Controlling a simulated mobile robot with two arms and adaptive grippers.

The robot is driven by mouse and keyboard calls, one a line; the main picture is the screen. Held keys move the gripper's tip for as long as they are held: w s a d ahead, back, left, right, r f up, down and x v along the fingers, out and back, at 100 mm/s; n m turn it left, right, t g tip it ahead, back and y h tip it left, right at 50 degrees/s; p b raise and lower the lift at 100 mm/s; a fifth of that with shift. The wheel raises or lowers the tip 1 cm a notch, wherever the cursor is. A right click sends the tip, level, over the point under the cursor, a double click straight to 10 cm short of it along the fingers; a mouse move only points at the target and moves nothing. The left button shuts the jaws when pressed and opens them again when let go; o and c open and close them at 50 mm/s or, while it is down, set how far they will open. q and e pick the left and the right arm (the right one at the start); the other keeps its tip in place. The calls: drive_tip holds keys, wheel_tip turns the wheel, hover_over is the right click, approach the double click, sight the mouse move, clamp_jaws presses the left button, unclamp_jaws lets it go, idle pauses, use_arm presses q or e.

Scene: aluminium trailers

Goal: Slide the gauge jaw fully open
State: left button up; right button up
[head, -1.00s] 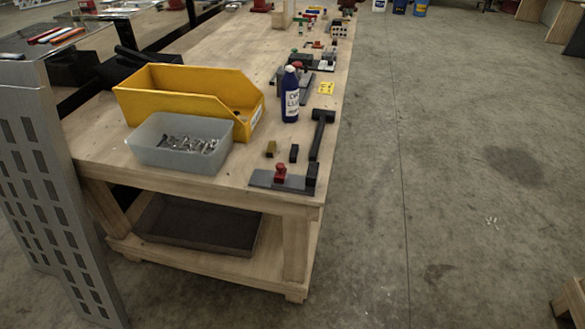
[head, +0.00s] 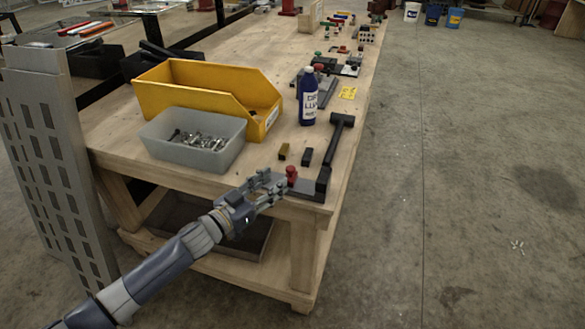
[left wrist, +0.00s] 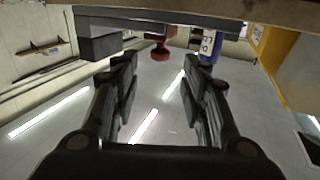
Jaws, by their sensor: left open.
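The gauge lies at the front edge of the wooden bench: a flat grey bar (head: 306,189) with a red knob (head: 291,174) standing on it and a dark block (head: 323,181) at its right end. My left gripper (head: 273,186) is just left of the red knob, over the bench edge, and partly covers the bar's left end. In the left wrist view, which is upside down, the open fingers (left wrist: 162,72) are apart and empty. The red knob (left wrist: 160,48) shows beyond them, between their tips, with the dark block (left wrist: 100,46) to one side. My right gripper is out of view.
A dark hammer (head: 336,140), a brass block (head: 284,150) and a small black block (head: 307,156) lie behind the gauge. A blue bottle (head: 308,102), a grey bin of bolts (head: 160,148) and a yellow bin (head: 185,82) stand further back.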

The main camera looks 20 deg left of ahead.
sight(291, 167)
use_arm(q)
drive_tip(key=x, duration=0.8)
drive_tip(key=shift+f+p, duration=0.1)
drive_tip(key=shift+p, duration=0.25)
clamp_jaws()
drive_tip(key=shift+w, duration=0.1)
